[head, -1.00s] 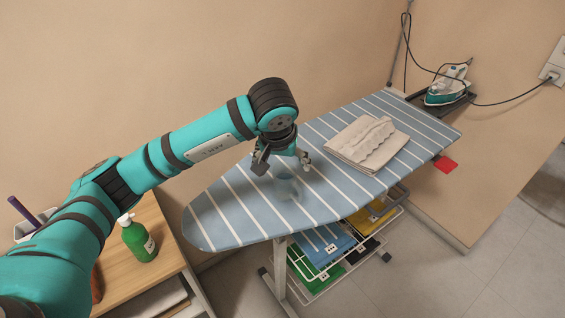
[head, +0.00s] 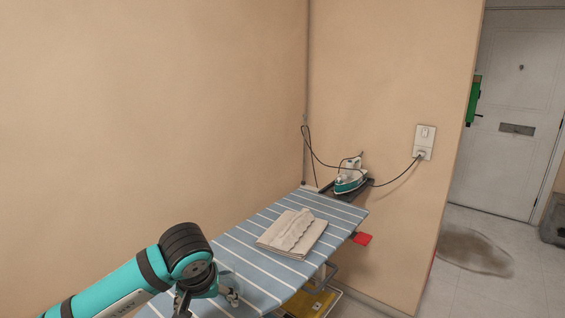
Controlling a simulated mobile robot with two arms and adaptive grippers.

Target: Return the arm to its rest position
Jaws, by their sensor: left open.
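My left arm comes in from the lower left, and its gripper (head: 208,301) hangs over the near part of the ironing board (head: 262,233). The gripper is open with nothing between its fingers. Its fingertips are close to the picture's bottom edge. A folded cream cloth (head: 293,234) lies flat on the blue striped board, to the right of the gripper and apart from it. My right arm and gripper are not in view.
A teal and white iron (head: 350,176) stands on a rest at the board's far end, its cord running to a wall outlet (head: 424,142). A red piece (head: 361,239) sticks out at the board's right side. A white door (head: 512,115) and open floor are at the right.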

